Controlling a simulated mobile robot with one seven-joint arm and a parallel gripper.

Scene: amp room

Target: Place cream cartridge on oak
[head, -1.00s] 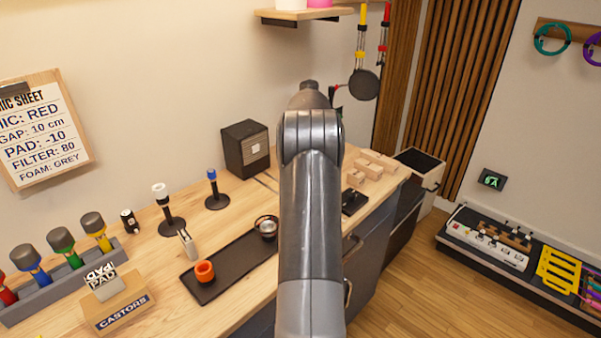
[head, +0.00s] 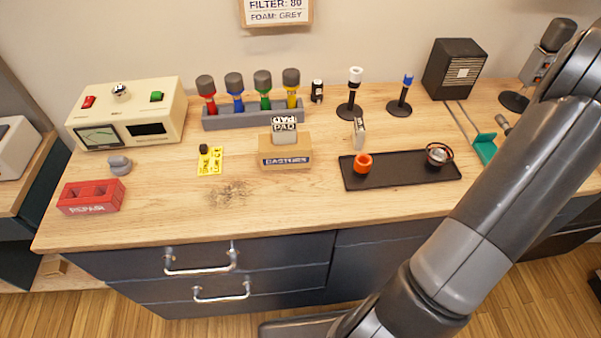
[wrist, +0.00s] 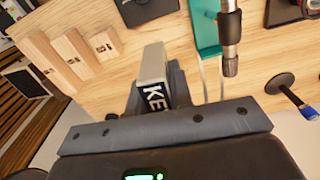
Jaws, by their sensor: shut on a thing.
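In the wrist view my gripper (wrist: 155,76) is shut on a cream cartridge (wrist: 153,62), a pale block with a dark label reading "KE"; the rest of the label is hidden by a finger. The block stands out past the fingertips, over the benchtop; I cannot tell how high. The oak-coloured benchtop (head: 230,225) fills the middle of the head view and also shows in the wrist view (wrist: 180,22). My gripper is outside the head view; only my arm shows at its right.
Wooden blocks (wrist: 75,50) lie left in the wrist view, with a teal object (wrist: 205,25) and a metal-tipped tool (wrist: 230,40) near the cartridge. A black tray (head: 405,177), a castors box (head: 285,157) and a red repair box (head: 90,198) stand on the bench.

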